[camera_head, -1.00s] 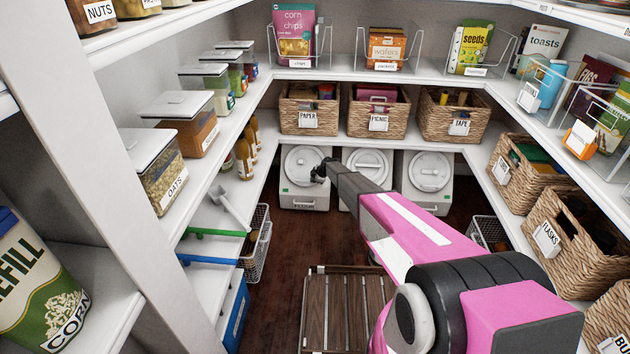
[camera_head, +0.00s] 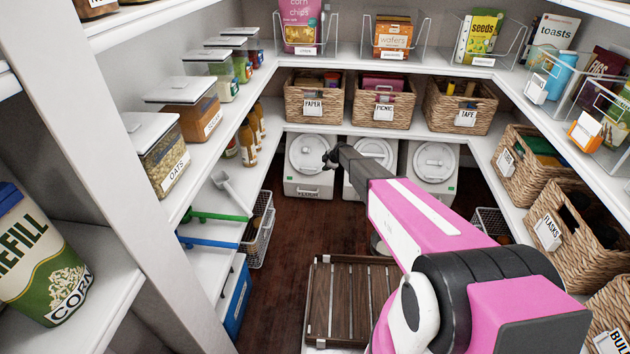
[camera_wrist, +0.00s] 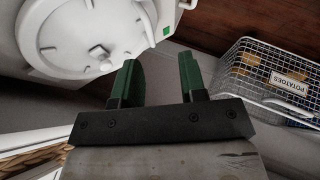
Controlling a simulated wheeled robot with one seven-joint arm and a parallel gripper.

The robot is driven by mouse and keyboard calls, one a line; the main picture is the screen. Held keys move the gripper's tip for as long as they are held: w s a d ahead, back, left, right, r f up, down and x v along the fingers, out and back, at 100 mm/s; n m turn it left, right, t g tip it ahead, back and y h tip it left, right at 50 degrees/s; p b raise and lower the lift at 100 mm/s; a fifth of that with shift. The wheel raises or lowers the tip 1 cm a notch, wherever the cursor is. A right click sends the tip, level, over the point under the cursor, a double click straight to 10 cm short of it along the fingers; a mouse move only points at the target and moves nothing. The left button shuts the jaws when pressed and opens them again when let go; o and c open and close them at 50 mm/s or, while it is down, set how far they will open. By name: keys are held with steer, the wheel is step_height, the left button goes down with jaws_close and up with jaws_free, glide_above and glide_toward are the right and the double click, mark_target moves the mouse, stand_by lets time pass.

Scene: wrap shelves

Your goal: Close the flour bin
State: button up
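Three white bins with round lids stand on the floor under the back shelf: a left bin (camera_head: 300,180), a middle bin (camera_head: 373,149) and a right bin (camera_head: 435,162). I cannot tell whether the lid is fully seated.
A wire basket labelled potatoes (camera_wrist: 270,75) is right in the wrist view. A wooden slatted crate (camera_head: 345,300) stands on the floor below my arm. Wicker baskets (camera_head: 383,105) line the shelf above the bins. Dark floor is free left of the crate.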

steer(key=a+f+m+t+h, duration=0.15)
steer(key=a+f+t, duration=0.35)
steer(key=a+f, duration=0.55)
steer(key=t+h, duration=0.5)
steer(key=t, duration=0.1)
glide_toward(306, 192)
steer(key=shift+m+y, duration=0.25)
steer(key=shift+m, duration=0.2)
steer(key=w, duration=0.3)
steer(key=w+f, duration=0.1)
steer(key=w, duration=0.3)
steer(key=w+f, duration=0.1)
steer(key=w, duration=0.2)
steer(key=shift+w+d+f, duration=0.15)
steer(key=shift+d+f, duration=0.05)
steer(key=shift+d, duration=0.15)
steer(key=shift+c, duration=0.3)
jaws_close()
